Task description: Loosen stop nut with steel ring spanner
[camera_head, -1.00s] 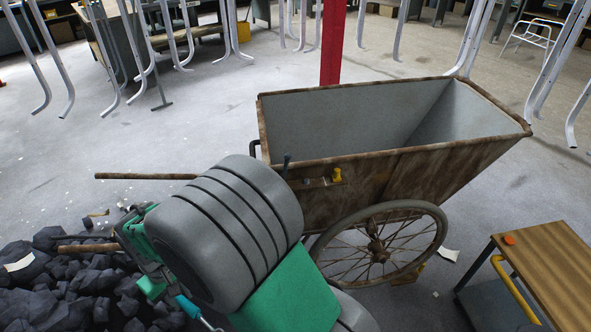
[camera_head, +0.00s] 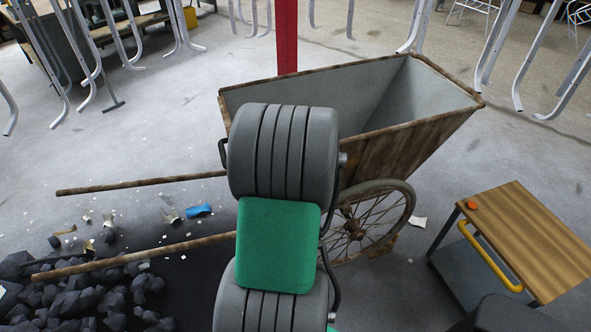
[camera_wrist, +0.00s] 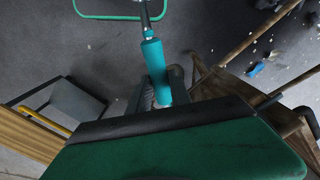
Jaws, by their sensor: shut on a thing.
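In the wrist view my gripper (camera_wrist: 161,94) is shut on the teal handle of the steel ring spanner (camera_wrist: 155,62). The spanner's steel shank points away toward the top edge, and its ring end is not clearly visible. In the head view my gripper and the spanner are hidden behind my grey and green arm. The rusty wooden cart (camera_head: 420,143) stands behind the arm. I cannot make out the stop nut in either current view; the arm covers part of the cart's near side. In the wrist view the cart (camera_wrist: 292,125) is at the right, apart from the spanner.
The cart's spoked wheel (camera_head: 362,226) and two long shafts (camera_head: 130,185) stick out around my arm. A wood-topped trolley (camera_head: 520,235) with a yellow handle stands at the right. Black coal lumps (camera_head: 75,295) lie at lower left. A red post (camera_head: 287,35) rises behind the cart.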

